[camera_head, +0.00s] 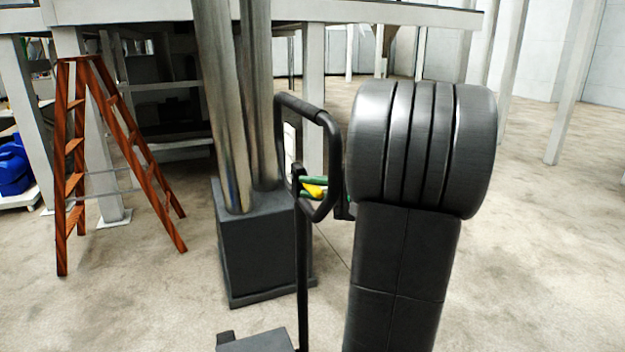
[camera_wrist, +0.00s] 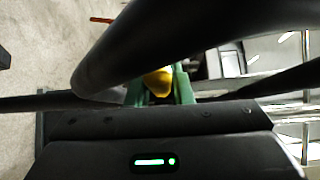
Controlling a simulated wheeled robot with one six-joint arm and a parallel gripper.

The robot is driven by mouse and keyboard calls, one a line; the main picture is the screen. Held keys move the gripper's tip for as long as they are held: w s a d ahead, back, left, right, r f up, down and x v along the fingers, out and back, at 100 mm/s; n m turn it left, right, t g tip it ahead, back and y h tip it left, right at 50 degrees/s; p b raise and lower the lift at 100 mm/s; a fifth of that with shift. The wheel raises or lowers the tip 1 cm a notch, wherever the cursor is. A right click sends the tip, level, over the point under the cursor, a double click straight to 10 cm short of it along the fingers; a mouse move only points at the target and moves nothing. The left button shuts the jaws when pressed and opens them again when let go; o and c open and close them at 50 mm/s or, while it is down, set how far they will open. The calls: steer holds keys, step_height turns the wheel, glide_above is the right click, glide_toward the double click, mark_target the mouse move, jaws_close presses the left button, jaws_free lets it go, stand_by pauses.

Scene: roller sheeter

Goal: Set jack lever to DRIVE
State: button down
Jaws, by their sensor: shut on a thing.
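The jack's handle is an upright black loop (camera_head: 333,150) on a thin post, in the middle of the head view. Its yellow lever (camera_head: 314,190) sits low inside the loop. My gripper (camera_head: 309,186) has green fingers and reaches into the loop from the right, shut on the yellow lever. In the wrist view the yellow lever (camera_wrist: 158,83) lies between the two green fingers (camera_wrist: 160,92). The black loop (camera_wrist: 190,38) crosses close in front of the camera there. Any marking for the lever's position is not legible. My dark arm hides part of the space right of the handle.
A dark block with two metal columns (camera_head: 258,245) stands behind the handle. A wooden stepladder (camera_head: 75,165) and blue containers (camera_head: 13,170) are at the left. A raised platform on pale posts (camera_head: 313,85) spans the back. Concrete floor (camera_head: 540,250) is open at the right.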

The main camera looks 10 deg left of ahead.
steer(key=shift+w+r+m+g+h+p, duration=0.1)
steer(key=shift+r+m+g+h+p, duration=0.4)
steer(key=shift+p, duration=1.15)
steer(key=shift+r, duration=0.25)
steer(key=c, duration=1.6)
jaws_free()
steer(key=shift+o, duration=0.2)
steer(key=shift+d, duration=0.1)
steer(key=v, duration=1.3)
steer(key=shift+s+d, duration=0.25)
steer(key=shift+r, duration=0.1)
